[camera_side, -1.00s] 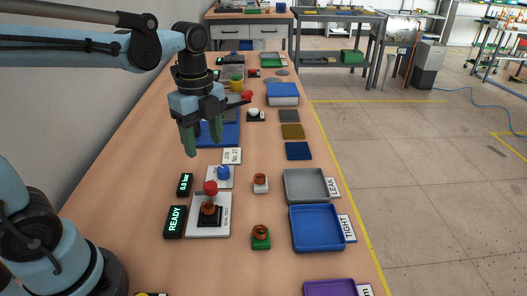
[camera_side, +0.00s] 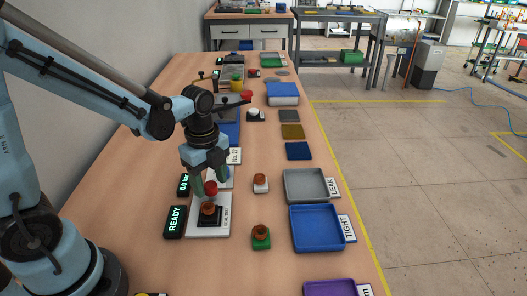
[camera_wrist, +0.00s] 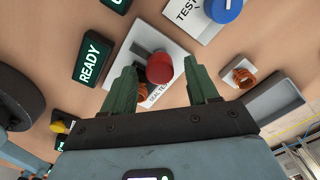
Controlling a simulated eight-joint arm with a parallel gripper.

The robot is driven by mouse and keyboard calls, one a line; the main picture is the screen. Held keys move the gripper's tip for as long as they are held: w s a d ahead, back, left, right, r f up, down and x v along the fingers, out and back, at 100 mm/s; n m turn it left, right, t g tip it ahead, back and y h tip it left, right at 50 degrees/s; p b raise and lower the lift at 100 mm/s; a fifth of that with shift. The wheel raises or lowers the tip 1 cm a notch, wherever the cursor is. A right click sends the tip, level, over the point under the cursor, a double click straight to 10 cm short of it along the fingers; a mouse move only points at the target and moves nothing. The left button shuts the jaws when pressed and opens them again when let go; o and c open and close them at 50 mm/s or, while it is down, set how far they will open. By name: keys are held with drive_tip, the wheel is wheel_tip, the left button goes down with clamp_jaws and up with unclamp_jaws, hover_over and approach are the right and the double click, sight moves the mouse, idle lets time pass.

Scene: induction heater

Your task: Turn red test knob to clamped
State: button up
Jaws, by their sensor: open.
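The red test knob (camera_side: 211,188) sits on the white seal-test plate (camera_side: 222,228). In the wrist view the red knob (camera_wrist: 159,68) shows between the two green fingers of my gripper (camera_wrist: 162,85), with a gap on each side. My gripper (camera_side: 208,188) is open and points down at the knob in the side view. A copper-coloured coil part (camera_side: 208,209) sits in a black holder on the same plate, just in front of the knob. In the wrist view this coil is partly hidden behind the knob.
A READY display (camera_side: 175,221) and a 0.8 bar display (camera_side: 185,184) stand left of the plate. A blue knob (camera_wrist: 223,8) is close by. Coils on a white base (camera_side: 260,183) and green base (camera_side: 261,238) stand right, before the grey tray (camera_side: 306,185) and blue tray (camera_side: 317,228).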

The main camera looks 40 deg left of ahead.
drive_tip(key=shift+f, duration=0.2)
drive_tip(key=c, duration=1)
drive_tip(key=shift+c, duration=0.2)
